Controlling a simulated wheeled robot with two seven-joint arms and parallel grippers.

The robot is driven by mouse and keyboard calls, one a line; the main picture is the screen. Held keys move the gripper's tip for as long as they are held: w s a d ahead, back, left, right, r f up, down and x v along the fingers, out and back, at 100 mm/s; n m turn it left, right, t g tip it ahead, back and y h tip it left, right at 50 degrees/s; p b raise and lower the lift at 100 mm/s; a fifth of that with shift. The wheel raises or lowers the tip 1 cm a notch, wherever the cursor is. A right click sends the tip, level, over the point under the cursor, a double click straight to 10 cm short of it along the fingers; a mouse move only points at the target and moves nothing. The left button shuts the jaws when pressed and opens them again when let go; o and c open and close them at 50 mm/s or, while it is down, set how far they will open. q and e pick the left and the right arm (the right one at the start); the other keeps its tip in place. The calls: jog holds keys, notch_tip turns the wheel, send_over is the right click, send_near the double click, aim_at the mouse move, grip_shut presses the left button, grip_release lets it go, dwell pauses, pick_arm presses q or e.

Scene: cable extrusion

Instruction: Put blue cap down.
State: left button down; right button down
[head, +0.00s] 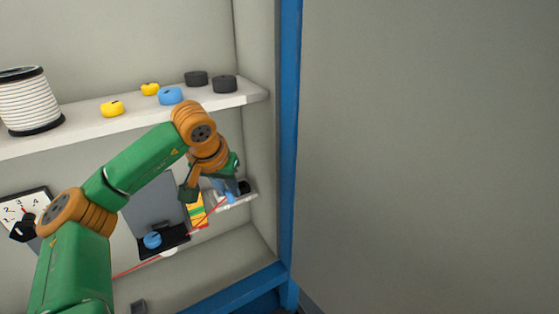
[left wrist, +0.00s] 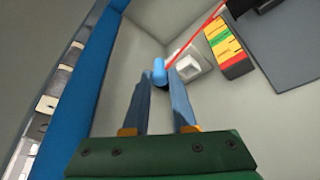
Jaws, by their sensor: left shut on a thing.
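My left gripper (head: 231,194) reaches to the right side wall below the shelf. In the left wrist view its two fingers (left wrist: 160,78) are shut on a blue cap (left wrist: 159,70) at their tips. The held cap is mostly hidden in the head view. It appears close to a small white fixture (left wrist: 187,67) on the wall; I cannot tell whether they touch. Another blue cap (head: 170,95) lies on the shelf, and one more blue piece (head: 152,240) sits on a black device below. My right gripper is not in view.
The white shelf (head: 70,125) holds a cable spool (head: 28,100), yellow caps (head: 112,108) and black caps (head: 224,84). A red cable (head: 130,269) runs below, past a red, yellow and green block (head: 197,212). A blue post (head: 289,130) stands right of the arm.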

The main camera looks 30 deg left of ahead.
pick_arm(q)
jog(key=s+d+r+m+h, duration=0.1)
jog(key=s+d+m, duration=0.2)
jog(key=d, duration=0.6)
jog(key=s+d+r+m+h, duration=0.1)
jog(key=s+d+m, duration=0.3)
jog(key=d, duration=0.6)
jog(key=s+h, duration=0.1)
jog(key=s, duration=0.1)
jog(key=shift+s+r+m, duration=0.3)
jog(key=shift+s+r, duration=0.05)
jog(key=shift+r, duration=0.05)
jog(key=shift+w, duration=0.15)
jog(key=shift+s+d, duration=0.1)
jog(key=shift+s, duration=0.1)
